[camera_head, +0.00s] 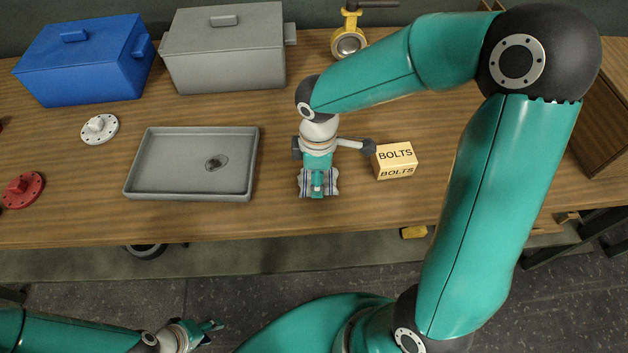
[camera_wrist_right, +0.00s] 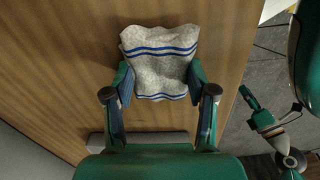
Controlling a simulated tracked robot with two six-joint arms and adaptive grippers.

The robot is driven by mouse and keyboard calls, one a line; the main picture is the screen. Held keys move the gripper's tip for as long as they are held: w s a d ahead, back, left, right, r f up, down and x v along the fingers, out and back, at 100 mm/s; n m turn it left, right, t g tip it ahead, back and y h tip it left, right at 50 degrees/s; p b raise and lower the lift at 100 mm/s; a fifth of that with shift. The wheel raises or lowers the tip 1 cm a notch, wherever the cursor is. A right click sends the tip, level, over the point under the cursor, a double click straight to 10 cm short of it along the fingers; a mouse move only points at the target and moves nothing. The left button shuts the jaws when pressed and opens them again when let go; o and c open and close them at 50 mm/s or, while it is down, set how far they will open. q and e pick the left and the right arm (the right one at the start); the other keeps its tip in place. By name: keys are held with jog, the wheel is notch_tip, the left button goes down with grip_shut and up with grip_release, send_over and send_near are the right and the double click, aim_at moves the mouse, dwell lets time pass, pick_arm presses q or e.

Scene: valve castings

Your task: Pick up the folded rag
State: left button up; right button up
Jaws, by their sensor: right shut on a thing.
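The folded rag (camera_wrist_right: 160,70) is grey and white with dark blue stripes. In the wrist view it sits between the two fingers of my right gripper (camera_wrist_right: 160,88), which is shut on it with a finger at each side. In the head view my right gripper (camera_head: 318,188) points down over the bench, and the rag's striped edges (camera_head: 304,184) show on both sides of it. The middle of the rag is hidden there. I cannot tell whether the rag touches the bench. My left gripper (camera_head: 212,332) is low at the left, off the bench, empty and with its fingers apart.
A grey tray (camera_head: 133,187) with a dark spot lies left of the rag. A BOLTS box (camera_head: 395,160) stands close at the right. Blue (camera_head: 80,65) and grey (camera_head: 225,55) lidded bins, a yellow valve (camera_head: 349,42) and white (camera_head: 100,129) and red (camera_head: 22,190) flanges are on the wooden bench (camera_head: 80,222).

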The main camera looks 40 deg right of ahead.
jog(key=shift+r, duration=0.15)
notch_tip(320, 180, up, 20)
jog(key=p, duration=0.1)
dwell(0.6)
jog(key=o, duration=0.4)
jog(key=shift+c, duration=1.3)
